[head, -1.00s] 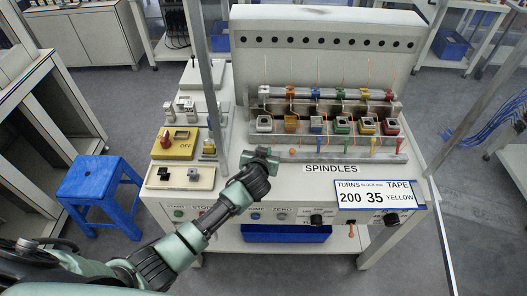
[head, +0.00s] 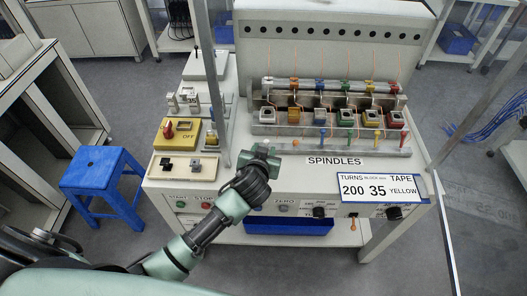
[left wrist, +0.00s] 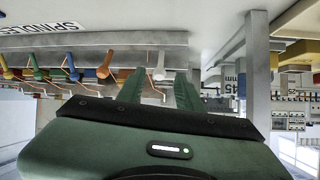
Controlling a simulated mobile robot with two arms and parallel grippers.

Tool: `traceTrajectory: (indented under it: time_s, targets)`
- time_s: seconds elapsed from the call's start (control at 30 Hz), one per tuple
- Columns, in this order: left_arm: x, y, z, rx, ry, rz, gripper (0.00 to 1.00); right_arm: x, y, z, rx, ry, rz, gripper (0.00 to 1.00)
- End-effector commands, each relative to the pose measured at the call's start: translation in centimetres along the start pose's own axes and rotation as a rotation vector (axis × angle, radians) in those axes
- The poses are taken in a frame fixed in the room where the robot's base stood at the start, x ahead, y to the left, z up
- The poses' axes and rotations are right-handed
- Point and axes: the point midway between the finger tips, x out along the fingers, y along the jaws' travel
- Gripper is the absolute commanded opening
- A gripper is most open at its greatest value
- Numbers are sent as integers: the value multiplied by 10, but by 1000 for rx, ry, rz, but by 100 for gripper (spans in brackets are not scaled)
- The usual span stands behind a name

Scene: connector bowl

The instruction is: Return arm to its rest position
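My left arm comes in from the lower left in the head view. Its gripper (head: 262,156) is at the front left of the spindle machine (head: 335,178), by the left end of the row of coloured pegs. In the left wrist view my left gripper (left wrist: 158,80) shows two green fingers standing apart, with nothing clearly held. A white peg (left wrist: 159,66) shows in the gap between them; I cannot tell its distance. An orange peg (left wrist: 105,63) is to its left. My right gripper is in neither view.
A yellow switch box (head: 177,136) and a tray with two dark pieces (head: 184,168) are left of my gripper. A grey upright post (head: 214,90) stands close by. A blue stool (head: 100,180) is on the floor at left. A sign (head: 380,188) is at front right.

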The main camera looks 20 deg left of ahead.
Motion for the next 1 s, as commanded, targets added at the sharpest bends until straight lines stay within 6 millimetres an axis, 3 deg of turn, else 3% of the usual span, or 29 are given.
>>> traceTrajectory:
  time_s: [0.67,0.77,1.0]
  targets:
    - [-10,-1,2,-1,-6,-1,36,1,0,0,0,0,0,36]
    - [-22,-6,20,-2,-60,-3,36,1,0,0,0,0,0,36]
    - [-107,-36,105,33,-362,35,36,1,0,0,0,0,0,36]
